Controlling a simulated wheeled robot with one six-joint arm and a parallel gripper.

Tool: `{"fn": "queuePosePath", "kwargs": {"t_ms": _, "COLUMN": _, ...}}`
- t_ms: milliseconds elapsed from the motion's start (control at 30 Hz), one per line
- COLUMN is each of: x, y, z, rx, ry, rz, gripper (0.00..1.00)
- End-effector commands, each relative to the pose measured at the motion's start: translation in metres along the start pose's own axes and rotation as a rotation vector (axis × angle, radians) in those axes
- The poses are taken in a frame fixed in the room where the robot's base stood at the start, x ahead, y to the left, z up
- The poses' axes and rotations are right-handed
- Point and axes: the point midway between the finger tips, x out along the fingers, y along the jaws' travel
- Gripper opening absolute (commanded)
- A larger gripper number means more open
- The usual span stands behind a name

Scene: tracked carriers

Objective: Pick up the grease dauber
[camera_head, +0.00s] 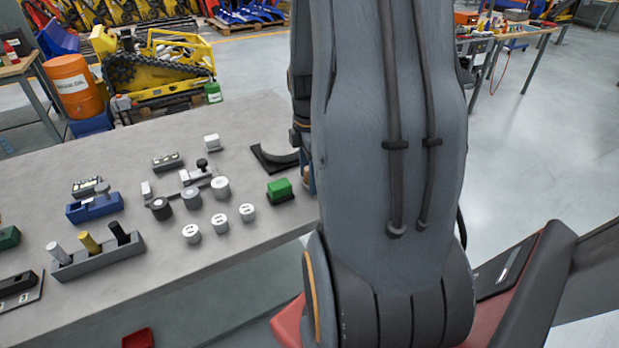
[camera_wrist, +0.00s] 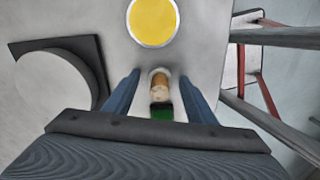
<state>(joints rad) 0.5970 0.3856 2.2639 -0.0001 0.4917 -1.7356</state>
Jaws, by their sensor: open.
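What looks like the grease dauber (camera_wrist: 160,94) shows in the wrist view, with a pale tan end and a dark green part nearer my wrist. It lies between the two blue fingers of my gripper (camera_wrist: 160,77), with a gap on each side. The fingers are open and nothing is clamped. In the head view my arm covers most of this spot, and I cannot make out the dauber there.
A round yellow-topped thing with a pale rim (camera_wrist: 153,22) is just beyond the fingers. A black pad (camera_wrist: 97,62) with a big grey disc is at left. The grey table (camera_head: 240,122) holds a green block (camera_head: 280,190), several pale cylinders and a grey holder (camera_head: 100,259).

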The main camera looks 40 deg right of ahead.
Motion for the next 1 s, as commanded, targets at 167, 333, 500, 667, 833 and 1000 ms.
{"fn": "queuePosePath", "kwargs": {"t_ms": 167, "x": 0.000, "y": 0.000, "z": 0.000, "rx": 0.000, "ry": 0.000, "rz": 0.000, "gripper": 0.51}}
{"fn": "queuePosePath", "kwargs": {"t_ms": 333, "x": 0.000, "y": 0.000, "z": 0.000, "rx": 0.000, "ry": 0.000, "rz": 0.000, "gripper": 0.22}}
{"fn": "queuePosePath", "kwargs": {"t_ms": 500, "x": 0.000, "y": 0.000, "z": 0.000, "rx": 0.000, "ry": 0.000, "rz": 0.000, "gripper": 0.07}}
{"fn": "queuePosePath", "kwargs": {"t_ms": 667, "x": -0.001, "y": 0.000, "z": 0.000, "rx": 0.000, "ry": 0.000, "rz": 0.000, "gripper": 0.07}}
{"fn": "queuePosePath", "kwargs": {"t_ms": 833, "x": -0.014, "y": 0.001, "z": 0.000, "rx": 0.000, "ry": -0.001, "rz": 0.004, "gripper": 0.07}}
{"fn": "queuePosePath", "kwargs": {"t_ms": 1000, "x": -0.043, "y": 0.002, "z": 0.000, "rx": 0.000, "ry": -0.001, "rz": 0.006, "gripper": 0.07}}
